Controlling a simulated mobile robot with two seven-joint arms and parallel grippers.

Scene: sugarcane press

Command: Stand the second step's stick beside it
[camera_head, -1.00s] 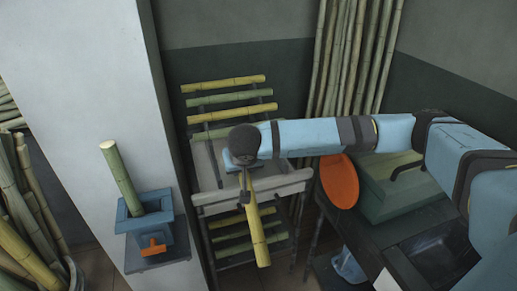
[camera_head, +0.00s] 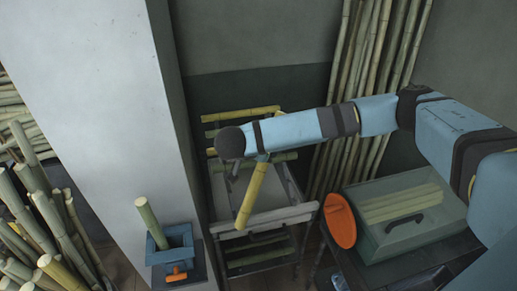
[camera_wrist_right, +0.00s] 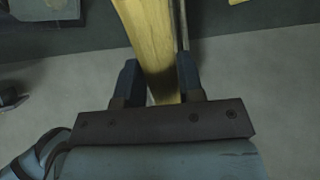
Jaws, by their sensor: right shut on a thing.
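A yellow cane stick (camera_head: 251,197) is in my right gripper (camera_head: 262,158), slanting down to the lower left in the head view. In the right wrist view the same yellow stick (camera_wrist_right: 150,42) passes between the two dark fingers of my right gripper (camera_wrist_right: 160,82). A green stick (camera_head: 148,220) stands slightly tilted in a blue square holder (camera_head: 172,243) with an orange clamp handle (camera_head: 176,274), on a ledge by the white pillar. The held stick is right of this holder and apart from it. My left gripper is not in view.
A rack with yellow and green rungs (camera_head: 258,262) and a grey tray (camera_head: 265,217) stands behind the held stick. An orange disc (camera_head: 339,220) and a lidded green box (camera_head: 400,225) are to the right. The white pillar (camera_head: 95,100) and many cane poles (camera_head: 45,220) fill the left.

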